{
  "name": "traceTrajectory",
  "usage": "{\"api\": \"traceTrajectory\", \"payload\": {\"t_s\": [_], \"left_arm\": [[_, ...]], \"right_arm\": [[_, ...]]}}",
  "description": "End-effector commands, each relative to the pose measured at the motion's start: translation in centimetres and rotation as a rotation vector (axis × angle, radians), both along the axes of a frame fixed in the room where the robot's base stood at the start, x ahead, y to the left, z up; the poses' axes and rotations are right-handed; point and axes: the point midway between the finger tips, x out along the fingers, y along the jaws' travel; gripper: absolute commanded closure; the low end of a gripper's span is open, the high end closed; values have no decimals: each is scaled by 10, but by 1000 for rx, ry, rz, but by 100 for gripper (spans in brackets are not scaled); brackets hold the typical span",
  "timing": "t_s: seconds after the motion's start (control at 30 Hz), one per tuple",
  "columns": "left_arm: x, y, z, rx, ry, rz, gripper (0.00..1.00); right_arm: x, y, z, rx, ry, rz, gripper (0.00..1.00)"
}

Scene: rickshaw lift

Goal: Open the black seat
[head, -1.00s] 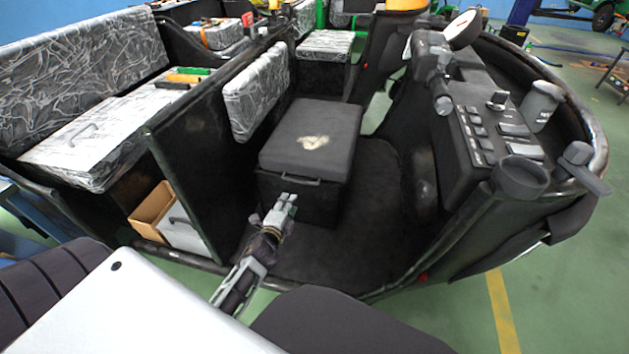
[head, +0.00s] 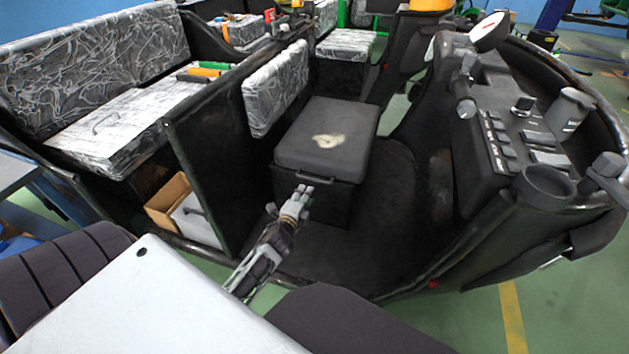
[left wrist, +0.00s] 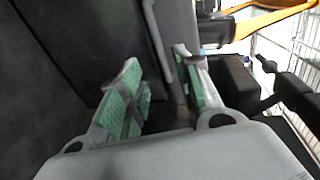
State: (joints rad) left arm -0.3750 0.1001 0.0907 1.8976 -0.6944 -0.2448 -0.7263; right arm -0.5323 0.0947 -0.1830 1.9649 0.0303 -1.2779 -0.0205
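The black seat (head: 325,135) is a dark padded box with a pale worn patch, inside the rickshaw cab. Its lid lies flat and closed. A dark handle (head: 316,179) runs along the lid's front edge. My left gripper (head: 303,190) is just in front of and below the handle, at its left part. In the left wrist view its two green-padded fingers (left wrist: 157,62) are apart, with a grey bar (left wrist: 158,40), apparently the handle, showing between and beyond them. I cannot tell whether they touch it. My right gripper is in neither view.
A black partition (head: 215,165) stands left of the seat. The dashboard (head: 510,135) with switches stands right. A silver-patterned bench (head: 110,130) and a cardboard box (head: 168,200) are on the left. The cab floor (head: 370,235) right of the seat is clear.

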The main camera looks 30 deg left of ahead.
Motion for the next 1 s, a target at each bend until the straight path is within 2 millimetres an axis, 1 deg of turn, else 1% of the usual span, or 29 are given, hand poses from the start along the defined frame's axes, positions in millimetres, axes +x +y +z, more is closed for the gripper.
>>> {"api": "traceTrajectory", "payload": {"t_s": [0.03,0.23,0.53,1.0], "left_arm": [[5,1,-1,1,-1,0,66],[21,5,-5,0,-1,-1,66],[46,10,-10,0,-1,-1,66],[84,20,-18,0,-1,0,66]], "right_arm": [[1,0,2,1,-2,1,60],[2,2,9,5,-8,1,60],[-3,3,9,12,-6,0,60],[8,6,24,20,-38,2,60]]}}
